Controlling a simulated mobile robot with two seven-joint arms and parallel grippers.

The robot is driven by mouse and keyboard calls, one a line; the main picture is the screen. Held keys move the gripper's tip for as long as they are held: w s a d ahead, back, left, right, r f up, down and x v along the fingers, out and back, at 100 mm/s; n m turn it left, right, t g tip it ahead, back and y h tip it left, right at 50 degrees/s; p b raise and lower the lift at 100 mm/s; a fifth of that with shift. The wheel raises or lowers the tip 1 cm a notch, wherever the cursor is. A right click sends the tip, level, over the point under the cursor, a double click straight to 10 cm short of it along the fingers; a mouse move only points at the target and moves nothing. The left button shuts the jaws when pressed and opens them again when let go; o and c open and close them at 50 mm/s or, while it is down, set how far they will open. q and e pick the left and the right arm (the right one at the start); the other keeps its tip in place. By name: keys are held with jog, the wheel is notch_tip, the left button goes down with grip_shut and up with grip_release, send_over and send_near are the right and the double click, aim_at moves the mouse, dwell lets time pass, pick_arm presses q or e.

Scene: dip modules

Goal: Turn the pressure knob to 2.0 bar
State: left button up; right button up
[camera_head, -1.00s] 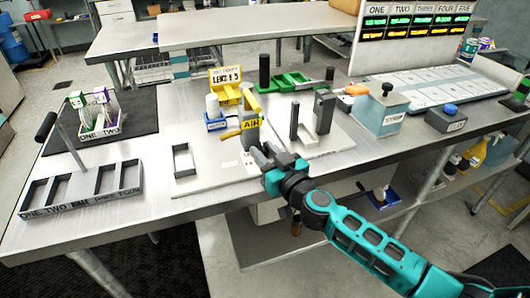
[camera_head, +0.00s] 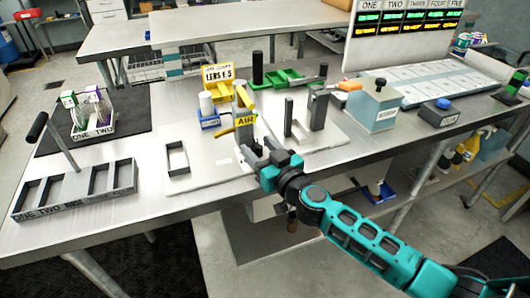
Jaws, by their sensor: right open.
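A yellow AIR tag (camera_head: 245,120) is on a yellow upright part beside a grey post on the pale base plate (camera_head: 208,172). A small blue unit (camera_head: 210,122) with a white cylinder (camera_head: 206,104) on top stands just left of it. I cannot make out which part is the pressure knob, nor any scale reading. My right gripper (camera_head: 259,152) is open, close in front of and below the AIR tag. Its fingers are dark and hide part of the fixture behind them. I see nothing between them. My left gripper is not in view.
A grey upright fixture (camera_head: 318,108) and a green holder (camera_head: 285,80) stand behind and right. A pale box (camera_head: 375,107) and a dark box with a blue button (camera_head: 441,113) lie further right. A grey slotted rack (camera_head: 72,190) is at left.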

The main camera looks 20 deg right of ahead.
jog(key=v, duration=1.3)
jog(key=shift+w, duration=0.15)
